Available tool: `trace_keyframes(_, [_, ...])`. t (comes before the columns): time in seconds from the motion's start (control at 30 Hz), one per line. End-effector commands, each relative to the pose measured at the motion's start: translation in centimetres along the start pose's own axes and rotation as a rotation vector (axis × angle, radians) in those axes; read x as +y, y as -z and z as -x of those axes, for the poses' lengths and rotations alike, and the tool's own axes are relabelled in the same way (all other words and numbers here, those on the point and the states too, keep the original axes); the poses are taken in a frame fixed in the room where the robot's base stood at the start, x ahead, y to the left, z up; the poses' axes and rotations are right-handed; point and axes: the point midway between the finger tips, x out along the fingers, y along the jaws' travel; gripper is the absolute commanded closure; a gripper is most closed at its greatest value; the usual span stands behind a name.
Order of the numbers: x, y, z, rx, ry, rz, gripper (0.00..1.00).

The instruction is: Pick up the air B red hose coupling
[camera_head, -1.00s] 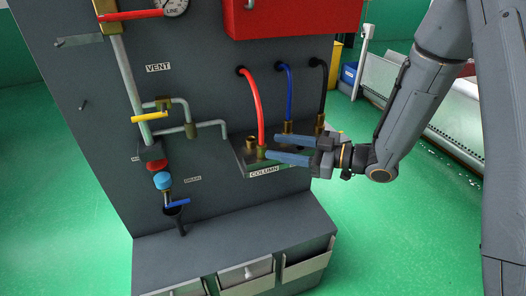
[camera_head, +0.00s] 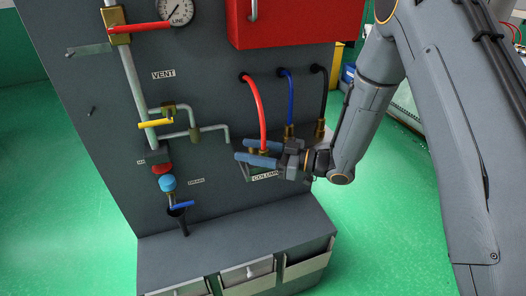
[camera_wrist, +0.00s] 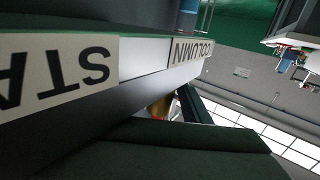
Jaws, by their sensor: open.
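The red hose (camera_head: 257,110) curves down from the grey panel to its brass coupling (camera_head: 264,151). Only a little of the coupling shows, between the two blue fingers of my gripper (camera_head: 240,150). The fingers are open and reach in from the right, one on each side of the coupling in the head view; I cannot tell whether they touch it. In the wrist view a brass piece (camera_wrist: 160,107) is partly hidden behind a dark finger edge.
The blue hose (camera_head: 290,100) and black hose (camera_head: 322,95) hang close to the right, with brass fittings. A COLUMN label (camera_head: 266,175) marks the ledge front, also seen in the wrist view (camera_wrist: 190,50). A red box (camera_head: 290,22) is above; a drawer cabinet (camera_head: 240,245) below.

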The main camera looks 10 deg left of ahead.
Motion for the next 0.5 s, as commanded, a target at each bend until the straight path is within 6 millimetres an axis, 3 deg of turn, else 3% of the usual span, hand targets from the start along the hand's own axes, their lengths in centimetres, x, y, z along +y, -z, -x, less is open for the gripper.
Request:
trace_keyframes(0.23, [0.03, -0.05, -0.11, 0.0, -0.001, 0.0, 0.58])
trace_keyframes(0.5, [0.02, -0.04, -0.09, -0.001, -0.001, 0.0, 1.0])
